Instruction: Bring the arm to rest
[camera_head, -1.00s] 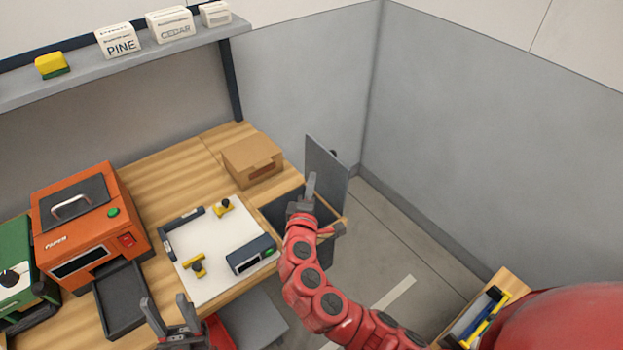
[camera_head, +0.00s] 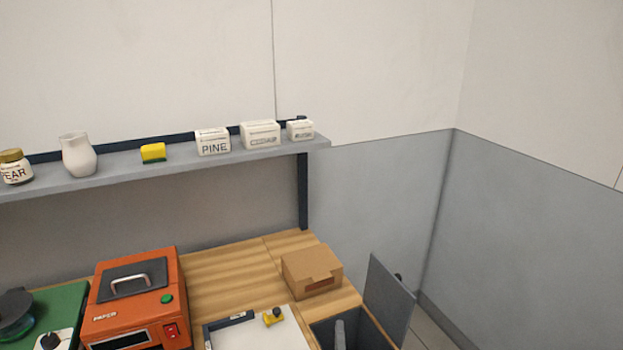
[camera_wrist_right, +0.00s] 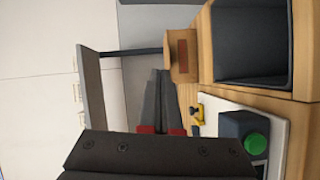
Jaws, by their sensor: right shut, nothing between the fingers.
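In the head view only a grey fingertip of my right gripper (camera_head: 340,334) shows at the bottom edge, over the dark opening at the bench's right end. In the right wrist view my right gripper (camera_wrist_right: 160,74) has its two long grey fingers together with nothing between them. The rest of my right arm is below the head view. My left gripper is out of view.
The bench holds an orange machine (camera_head: 135,300), a white board (camera_head: 262,332) and a cardboard box (camera_head: 312,271). A raised grey panel (camera_head: 388,298) stands beside the dark bin (camera_wrist_right: 250,42). A shelf (camera_head: 115,172) with containers hangs above.

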